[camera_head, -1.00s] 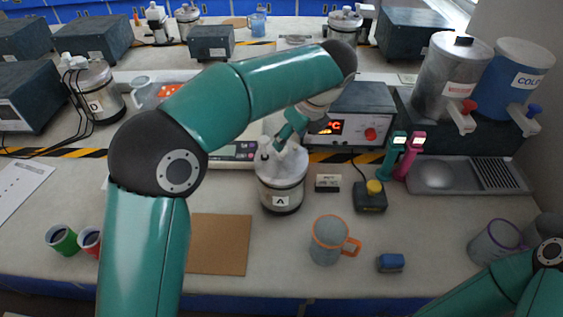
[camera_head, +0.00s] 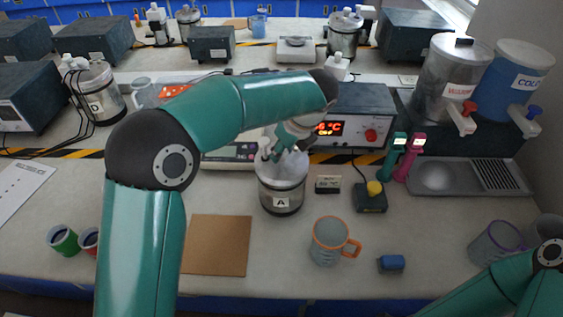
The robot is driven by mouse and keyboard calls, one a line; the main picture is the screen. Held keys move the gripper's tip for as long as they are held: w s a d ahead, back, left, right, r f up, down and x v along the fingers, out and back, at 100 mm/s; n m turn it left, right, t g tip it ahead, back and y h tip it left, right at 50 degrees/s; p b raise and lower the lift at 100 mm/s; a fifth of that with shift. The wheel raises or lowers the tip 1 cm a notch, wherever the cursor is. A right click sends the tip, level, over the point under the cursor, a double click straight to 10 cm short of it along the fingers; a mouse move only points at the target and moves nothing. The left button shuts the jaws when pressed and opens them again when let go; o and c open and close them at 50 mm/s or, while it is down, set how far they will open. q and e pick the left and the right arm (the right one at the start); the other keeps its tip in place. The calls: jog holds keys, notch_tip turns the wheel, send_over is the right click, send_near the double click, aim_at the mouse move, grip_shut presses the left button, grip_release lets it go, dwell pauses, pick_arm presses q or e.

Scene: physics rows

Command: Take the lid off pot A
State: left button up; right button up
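Pot A (camera_head: 282,194) is a pale metal pot with a dark base band and an "A" label, upright on the near bench. Its pale top is partly hidden by my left gripper (camera_head: 279,152), so I cannot make out the lid's edge or knob.
A scale (camera_head: 238,153) and a heater box with red display (camera_head: 362,118) stand behind the pot. Bench between board and mug is clear.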

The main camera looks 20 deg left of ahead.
pick_arm(q)
grip_shut()
jog(key=shift+r, duration=0.1)
